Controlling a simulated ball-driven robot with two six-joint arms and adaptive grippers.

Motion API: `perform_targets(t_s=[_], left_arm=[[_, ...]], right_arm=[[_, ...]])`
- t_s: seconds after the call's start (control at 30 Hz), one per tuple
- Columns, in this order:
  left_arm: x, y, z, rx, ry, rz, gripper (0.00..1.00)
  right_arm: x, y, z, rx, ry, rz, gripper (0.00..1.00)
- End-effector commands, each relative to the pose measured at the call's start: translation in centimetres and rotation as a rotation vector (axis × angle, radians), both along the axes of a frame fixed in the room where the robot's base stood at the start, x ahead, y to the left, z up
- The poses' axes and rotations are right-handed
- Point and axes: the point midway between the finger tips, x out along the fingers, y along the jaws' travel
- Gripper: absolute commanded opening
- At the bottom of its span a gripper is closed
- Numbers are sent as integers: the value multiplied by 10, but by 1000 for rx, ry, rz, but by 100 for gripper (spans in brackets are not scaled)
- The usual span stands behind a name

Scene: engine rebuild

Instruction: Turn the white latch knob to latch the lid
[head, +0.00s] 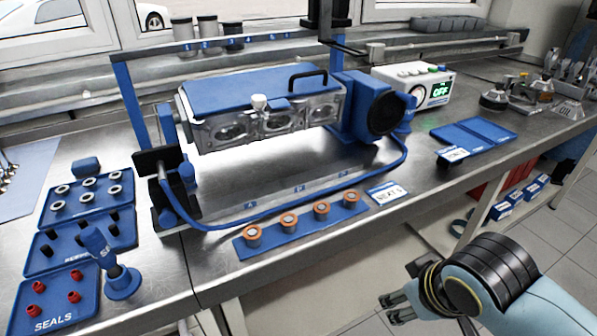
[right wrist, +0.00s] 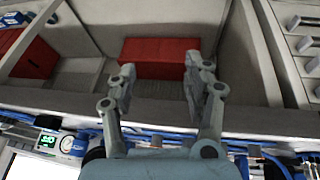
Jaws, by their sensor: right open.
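The white latch knob (head: 259,102) sits at the front edge of the blue lid (head: 235,88), on the upper front of the engine block. The lid lies flat on the block and has a black handle (head: 308,76) at its right part. My right gripper (head: 398,306) is open and empty, low at the right in the head view, in front of the bench and well away from the knob. In the right wrist view the two fingers of this gripper (right wrist: 165,80) are spread with nothing between them. My left gripper is not in view.
A blue strip with several orange-ringed parts (head: 288,221) lies on the bench before the engine. Blue trays (head: 85,205) and a blue-handled tool (head: 112,262) stand at the left. A blue hose (head: 300,190) curves around the engine's front. A control box (head: 418,86) reads OFF.

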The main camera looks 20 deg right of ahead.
Motion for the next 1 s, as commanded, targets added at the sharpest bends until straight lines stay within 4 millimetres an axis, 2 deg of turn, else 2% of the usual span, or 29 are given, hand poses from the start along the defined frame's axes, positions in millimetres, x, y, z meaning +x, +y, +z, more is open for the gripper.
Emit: perform_targets(t_s=[0.03,0.1,0.2,0.27,0.4,0.47,0.6,0.73,0.83,1.0], left_arm=[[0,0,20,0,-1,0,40],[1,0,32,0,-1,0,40],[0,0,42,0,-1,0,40],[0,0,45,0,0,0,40],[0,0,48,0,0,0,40],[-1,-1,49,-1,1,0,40],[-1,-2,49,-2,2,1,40],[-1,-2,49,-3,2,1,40],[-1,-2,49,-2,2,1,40],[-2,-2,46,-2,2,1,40]], right_arm=[[15,-4,41,-18,-66,-35,51],[41,-13,79,-52,-183,-103,51],[86,-27,121,-100,-394,-197,51],[113,-32,140,-121,-523,-231,51],[171,-25,175,-126,-801,-230,51],[196,-12,188,-107,-911,-191,51],[245,40,205,-11,-1100,-33,51],[266,83,207,83,-1163,100,51],[273,99,206,122,-1175,149,51],[292,103,206,129,-1180,162,51]])
